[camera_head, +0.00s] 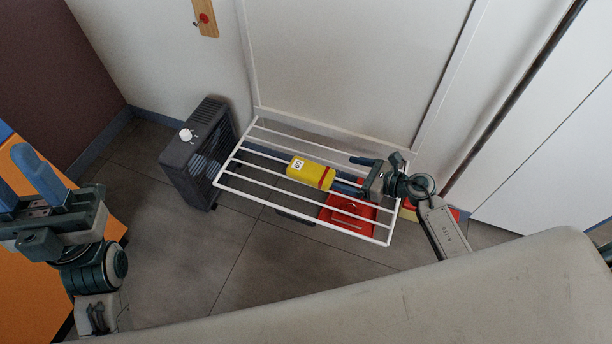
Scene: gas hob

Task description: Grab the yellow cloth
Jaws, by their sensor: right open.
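A yellow item (308,172) with a white label and a red band at its right end lies on the white wire rack (262,186). It looks more like a pack or bottle than loose cloth. A second yellow patch (409,212) shows past the rack's right end, partly hidden by my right arm; I cannot tell what it is. My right gripper (350,174) is open, its blue fingers pointing left just right of the yellow item's red-banded end, with nothing visibly held. My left gripper (14,168) is at the left edge, fingers apart and empty, far from the rack.
A red flat object (347,215) is at the rack's right half. A dark heater (196,155) with a white knob stands close to the rack's left end. A white panel (350,65) is behind. A pale surface (380,310) fills the front. Grey floor is free at lower left.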

